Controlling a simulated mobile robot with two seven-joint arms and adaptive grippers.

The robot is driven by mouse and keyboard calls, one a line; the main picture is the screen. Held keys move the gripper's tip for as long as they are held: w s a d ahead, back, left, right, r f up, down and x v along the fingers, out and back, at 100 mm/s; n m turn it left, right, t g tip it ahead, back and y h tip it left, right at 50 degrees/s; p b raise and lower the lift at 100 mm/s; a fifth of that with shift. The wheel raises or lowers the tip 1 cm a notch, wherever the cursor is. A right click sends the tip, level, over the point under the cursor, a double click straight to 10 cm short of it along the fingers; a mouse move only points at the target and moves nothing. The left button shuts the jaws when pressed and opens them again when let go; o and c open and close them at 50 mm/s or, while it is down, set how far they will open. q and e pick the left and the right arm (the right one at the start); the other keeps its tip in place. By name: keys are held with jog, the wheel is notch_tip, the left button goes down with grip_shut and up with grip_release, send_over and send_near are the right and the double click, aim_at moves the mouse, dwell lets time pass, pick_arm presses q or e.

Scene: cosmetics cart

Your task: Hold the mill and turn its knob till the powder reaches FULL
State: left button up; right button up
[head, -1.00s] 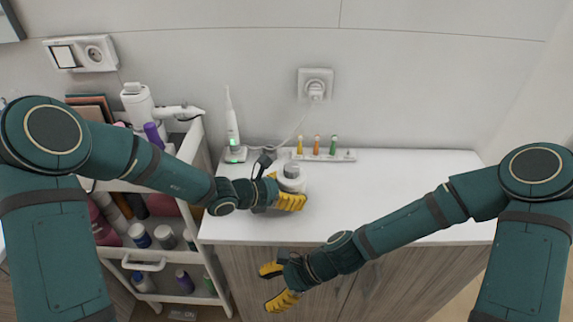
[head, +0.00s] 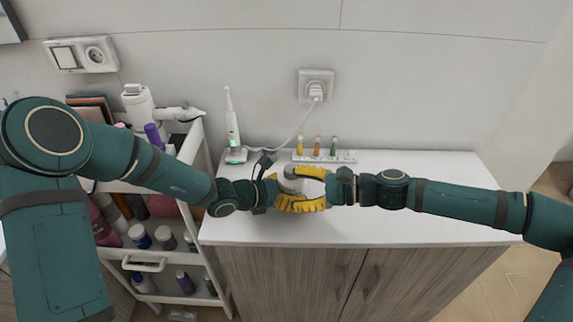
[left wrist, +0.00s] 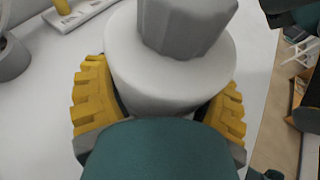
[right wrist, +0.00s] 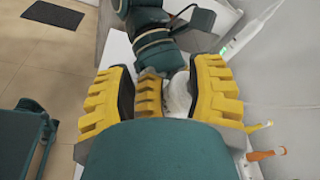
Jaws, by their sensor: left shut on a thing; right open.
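The mill is a white round body (left wrist: 160,78) with a grey ribbed knob (left wrist: 185,25) on top, standing upright on the white counter. My left gripper (head: 275,192) is shut on the mill's body; its yellow fingers sit on both sides of it in the left wrist view (left wrist: 160,112). My right gripper (head: 305,190) is open at the mill from the right. Any contact is unclear. The powder and the FULL mark are hidden.
An electric toothbrush (head: 232,125) on its charger stands at the back left of the counter (head: 420,195). A white rack (head: 345,157) holds small coloured brushes behind the mill. A cart (head: 150,255) with bottles stands left. The counter's right side is clear.

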jog(key=d+m+t+h, duration=0.1)
jog(key=d+m+t, duration=0.6)
jog(key=m, duration=0.5)
jog(key=shift+t, duration=0.6)
jog(key=x, duration=1.2)
jog(key=shift+w+a+f, duration=0.1)
jog(key=shift+w+a, duration=0.1)
grip_shut()
